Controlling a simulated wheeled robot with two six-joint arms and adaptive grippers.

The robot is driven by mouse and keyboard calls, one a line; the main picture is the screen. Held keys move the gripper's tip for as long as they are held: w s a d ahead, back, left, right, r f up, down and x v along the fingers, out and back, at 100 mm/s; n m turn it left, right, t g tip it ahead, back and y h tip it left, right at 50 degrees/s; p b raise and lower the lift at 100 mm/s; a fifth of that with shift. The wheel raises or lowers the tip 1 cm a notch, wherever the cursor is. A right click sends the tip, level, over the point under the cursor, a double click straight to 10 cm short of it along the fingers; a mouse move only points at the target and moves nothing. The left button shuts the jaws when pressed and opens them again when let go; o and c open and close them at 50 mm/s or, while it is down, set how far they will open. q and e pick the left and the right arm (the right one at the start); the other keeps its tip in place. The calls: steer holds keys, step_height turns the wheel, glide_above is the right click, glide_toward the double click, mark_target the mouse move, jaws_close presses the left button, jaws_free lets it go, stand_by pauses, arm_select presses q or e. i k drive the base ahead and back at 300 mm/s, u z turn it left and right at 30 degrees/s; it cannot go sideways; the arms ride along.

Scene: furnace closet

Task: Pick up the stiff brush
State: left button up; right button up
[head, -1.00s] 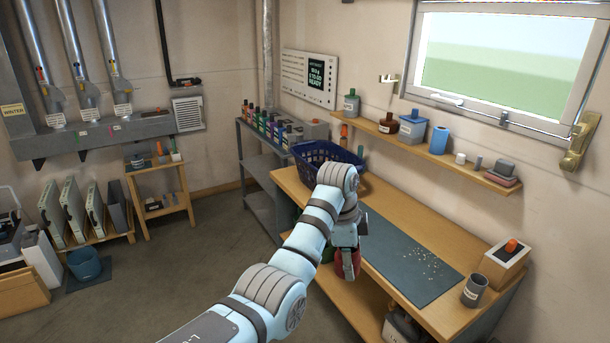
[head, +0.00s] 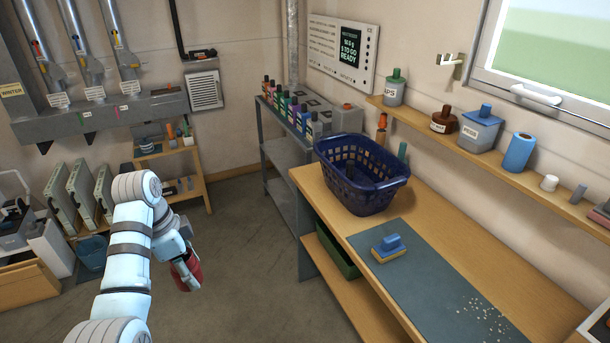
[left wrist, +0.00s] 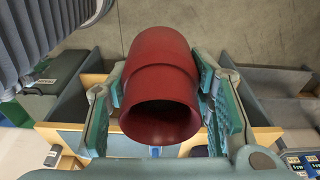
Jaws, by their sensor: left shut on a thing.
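A small blue-handled block with a yellowish underside (head: 388,248), which looks like the stiff brush, lies on the grey mat of the wooden bench. My left gripper (head: 184,266) is shut on a red hollow, cup-like thing (head: 188,274), held over open floor left of the bench and well apart from the brush. In the left wrist view the red thing (left wrist: 162,90) sits between the two teal finger pads, its open mouth towards the camera. My right gripper is out of view.
A blue basket (head: 362,180) stands at the bench's far end, with something dark inside. Pale crumbs (head: 490,312) lie on the mat (head: 430,285). A wall shelf (head: 470,150) with containers runs above the bench. The floor (head: 250,260) between my arm and bench is clear.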

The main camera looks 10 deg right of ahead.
mark_target(391, 247)
steer(key=u, duration=0.1)
steer(key=i, duration=0.9)
steer(key=z, duration=0.75)
steer(key=i, duration=0.85)
steer(key=z, duration=0.9)
